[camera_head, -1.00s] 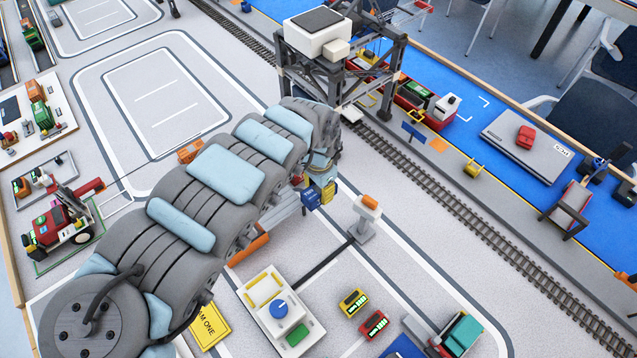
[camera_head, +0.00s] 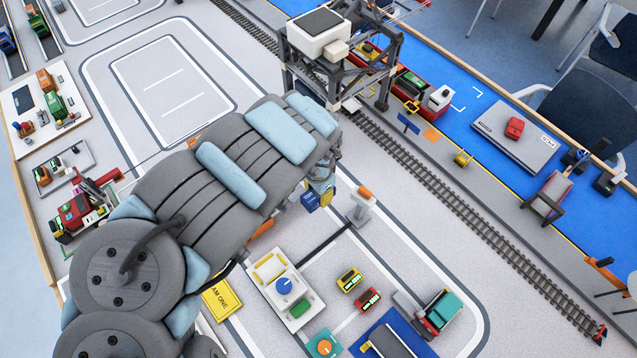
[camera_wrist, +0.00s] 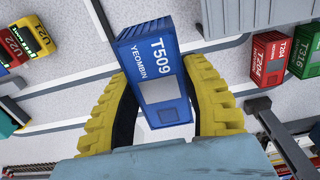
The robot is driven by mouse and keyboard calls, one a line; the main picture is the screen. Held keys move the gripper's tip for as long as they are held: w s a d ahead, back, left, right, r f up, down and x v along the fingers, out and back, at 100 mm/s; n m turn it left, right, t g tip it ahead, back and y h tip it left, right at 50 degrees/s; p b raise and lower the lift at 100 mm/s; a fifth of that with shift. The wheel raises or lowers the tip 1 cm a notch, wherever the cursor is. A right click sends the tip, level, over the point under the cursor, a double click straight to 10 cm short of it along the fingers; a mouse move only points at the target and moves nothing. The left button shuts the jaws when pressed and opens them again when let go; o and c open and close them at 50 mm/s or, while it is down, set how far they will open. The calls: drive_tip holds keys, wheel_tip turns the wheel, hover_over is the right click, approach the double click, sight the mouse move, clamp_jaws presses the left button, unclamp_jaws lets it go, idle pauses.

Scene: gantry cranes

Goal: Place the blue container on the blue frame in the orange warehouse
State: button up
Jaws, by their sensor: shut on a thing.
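The blue container (camera_wrist: 158,62), marked T509 YEOMBIN, is between the yellow finger pads of my gripper (camera_wrist: 162,80) in the wrist view. The gripper is shut on it. In the head view the blue container (camera_head: 310,201) and the yellow gripper tip (camera_head: 326,196) show below the end of my arm, left of a grey post with an orange top. The container seems to be above the floor; its height is hard to tell. I cannot make out the orange warehouse or its blue frame for certain; an orange edge (camera_head: 262,231) shows beside my arm, which hides much behind it.
A grey post (camera_head: 360,207) stands close to the right of the gripper. A gantry crane (camera_head: 330,50) straddles the rail track behind. Red containers (camera_wrist: 270,57) and yellow vehicles (camera_wrist: 38,37) lie around in the wrist view. Open floor (camera_head: 430,230) lies to the right.

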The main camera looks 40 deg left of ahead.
drive_tip(key=shift+s+d+r, duration=0.1)
drive_tip(key=shift+s, duration=0.1)
drive_tip(key=shift+p, duration=0.3)
